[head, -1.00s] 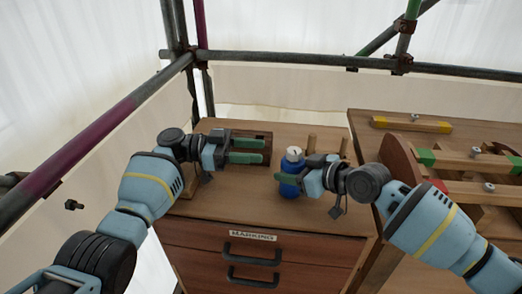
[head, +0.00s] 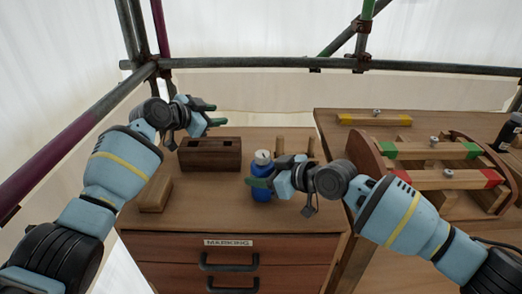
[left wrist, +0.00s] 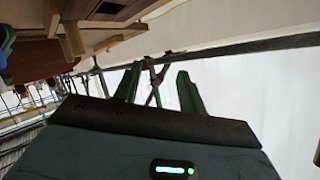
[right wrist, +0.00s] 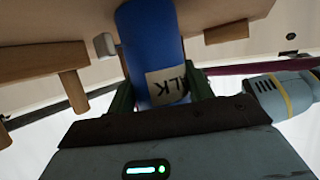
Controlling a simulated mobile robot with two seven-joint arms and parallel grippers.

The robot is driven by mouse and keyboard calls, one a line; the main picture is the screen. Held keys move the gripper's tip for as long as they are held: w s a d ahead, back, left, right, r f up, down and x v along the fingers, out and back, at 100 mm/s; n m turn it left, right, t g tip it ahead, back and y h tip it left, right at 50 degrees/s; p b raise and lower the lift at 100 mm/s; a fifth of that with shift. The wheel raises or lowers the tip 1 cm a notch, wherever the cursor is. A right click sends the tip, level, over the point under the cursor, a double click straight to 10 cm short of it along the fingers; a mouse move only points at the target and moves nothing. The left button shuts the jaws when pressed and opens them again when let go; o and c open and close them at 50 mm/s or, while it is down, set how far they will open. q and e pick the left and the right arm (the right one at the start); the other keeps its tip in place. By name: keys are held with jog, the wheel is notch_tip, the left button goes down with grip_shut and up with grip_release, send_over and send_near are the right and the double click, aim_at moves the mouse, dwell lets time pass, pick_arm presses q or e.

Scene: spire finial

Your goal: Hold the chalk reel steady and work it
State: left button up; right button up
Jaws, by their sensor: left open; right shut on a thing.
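The chalk reel is a blue bottle-shaped body (head: 262,188) with a pale top, upright on the cabinet top in the head view. In the right wrist view its blue side (right wrist: 150,45) carries a label reading "ALK", partly cut off. My right gripper (head: 262,183) is shut around the reel from the right; its green fingers flank the body in the right wrist view. My left gripper (head: 215,115) is open and empty, raised behind and left of the reel, above the dark wooden block. Its two green fingers (left wrist: 158,90) stand apart with nothing between them.
A dark slotted block (head: 210,155) and a lighter wood block (head: 155,195) sit left on the cabinet top. A drawer labelled MARKING (head: 228,242) is below. A wooden frame (head: 435,165) with clamps lies right. Scaffold poles (head: 290,63) run behind.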

pick_arm(q)
notch_tip(320, 180, up, 21)
jog(key=w+m+t+y, duration=0.1)
jog(key=w+m+t, duration=0.15)
jog(key=t, duration=0.65)
jog(key=s+d+r+m+g+h, duration=0.6)
jog(key=s+d+r+m+h, duration=0.55)
jog(key=m, duration=0.45)
jog(key=s+d+f+m+g+h, duration=0.35)
jog(key=s+d+m+g, duration=0.35)
jog(key=m+g, duration=0.25)
jog(key=m+y, duration=0.1)
jog(key=y, duration=1.9)
send_near(263, 153)
jog(key=shift+g, duration=0.25)
jog(key=x, duration=0.9)
jog(key=shift+w+r, duration=0.1)
jog(key=shift+w, duration=0.05)
